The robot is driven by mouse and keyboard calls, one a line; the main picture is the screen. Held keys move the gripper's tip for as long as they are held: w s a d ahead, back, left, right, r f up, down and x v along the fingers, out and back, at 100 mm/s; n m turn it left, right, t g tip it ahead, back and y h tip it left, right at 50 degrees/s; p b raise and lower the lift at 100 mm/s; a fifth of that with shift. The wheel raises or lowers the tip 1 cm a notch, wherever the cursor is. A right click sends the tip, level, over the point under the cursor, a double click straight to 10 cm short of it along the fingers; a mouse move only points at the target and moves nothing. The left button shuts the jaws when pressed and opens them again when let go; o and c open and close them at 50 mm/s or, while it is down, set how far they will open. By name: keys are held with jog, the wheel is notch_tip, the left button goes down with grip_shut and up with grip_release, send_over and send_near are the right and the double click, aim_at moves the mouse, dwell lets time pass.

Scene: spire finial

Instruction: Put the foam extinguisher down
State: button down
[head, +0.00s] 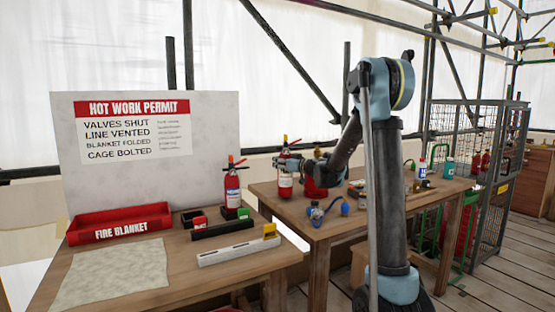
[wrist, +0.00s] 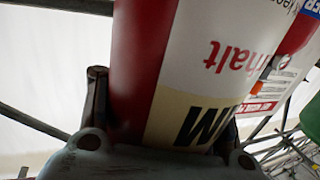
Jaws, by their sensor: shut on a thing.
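The foam extinguisher (head: 286,181) is a red cylinder with a pale label, upright at the left edge of the rear table in the head view. My gripper (head: 300,177) reaches it from the right and is shut on it. In the wrist view the foam extinguisher (wrist: 180,70) fills the middle, its cream band with part of a word upside down between my fingers. Whether its base touches the table is unclear. A second extinguisher (head: 232,188), red with a blue band, stands on the front table to the left.
The front table (head: 220,262) holds a red fire blanket tray (head: 120,224), a grey cloth (head: 110,272), a black rack (head: 222,229) and a pale slotted bar (head: 238,250). A permit board (head: 215,130) stands behind. Blue fittings (head: 317,214) and bottles crowd the rear table (head: 330,233). A mesh cage (head: 490,200) is right.

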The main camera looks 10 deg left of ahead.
jog(key=shift+f, duration=0.85)
jog(key=c, duration=0.6)
grip_release()
jog(key=shift+c, duration=0.2)
jog(key=shift+s, duration=0.1)
jog(key=v, duration=1.2)
